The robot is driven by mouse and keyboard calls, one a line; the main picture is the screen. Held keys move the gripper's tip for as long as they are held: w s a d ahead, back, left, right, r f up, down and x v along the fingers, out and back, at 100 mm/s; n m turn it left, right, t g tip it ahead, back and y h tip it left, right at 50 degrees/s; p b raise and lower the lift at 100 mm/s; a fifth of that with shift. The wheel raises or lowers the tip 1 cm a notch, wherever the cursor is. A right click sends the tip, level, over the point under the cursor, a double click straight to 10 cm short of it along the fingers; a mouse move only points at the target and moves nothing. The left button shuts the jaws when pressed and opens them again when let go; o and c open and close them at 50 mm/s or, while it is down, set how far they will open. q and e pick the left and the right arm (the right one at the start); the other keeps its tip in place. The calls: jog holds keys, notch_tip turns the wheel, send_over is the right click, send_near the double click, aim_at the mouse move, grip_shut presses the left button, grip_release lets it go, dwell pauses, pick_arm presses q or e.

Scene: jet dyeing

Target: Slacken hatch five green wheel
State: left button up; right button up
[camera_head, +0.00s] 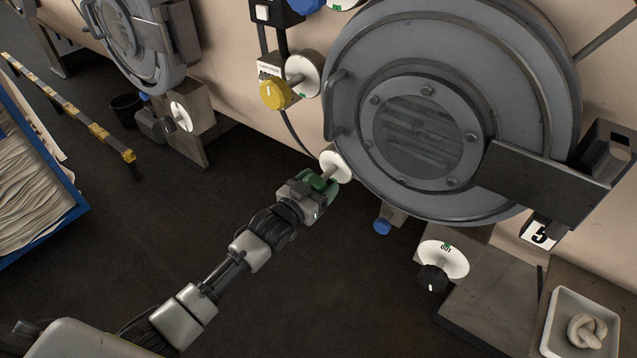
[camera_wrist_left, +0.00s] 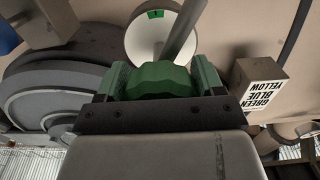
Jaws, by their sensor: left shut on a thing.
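The round grey hatch (camera_head: 450,110) with a bolted glass window fills the upper right of the head view, with a "5" sign (camera_head: 540,232) at its lower right. The green wheel (camera_head: 318,183) sits at the hatch's lower left, in front of a white disc (camera_head: 335,167) on a short stem. My left gripper (camera_head: 322,186) is shut on the green wheel. In the left wrist view the green wheel (camera_wrist_left: 161,80) lies between the two fingers, with the white disc (camera_wrist_left: 158,35) behind it. The wheel is partly hidden by the gripper. My right gripper is not in view.
A yellow knob (camera_head: 274,94) is above left of the green wheel, and a small blue knob (camera_head: 382,227) is below right. A black knob (camera_head: 432,277) and a white tray (camera_head: 556,345) are further right. A label block (camera_wrist_left: 262,85) stands right of the fingers.

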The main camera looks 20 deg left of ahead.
pick_arm(q)
jog(key=shift+m, duration=1.3)
jog(key=o, duration=0.9)
jog(key=shift+s+a, duration=0.1)
jog(key=b+v, duration=0.1)
jog(key=v, duration=0.9)
jog(key=shift+s+a, duration=0.1)
jog(key=shift+s, duration=0.15)
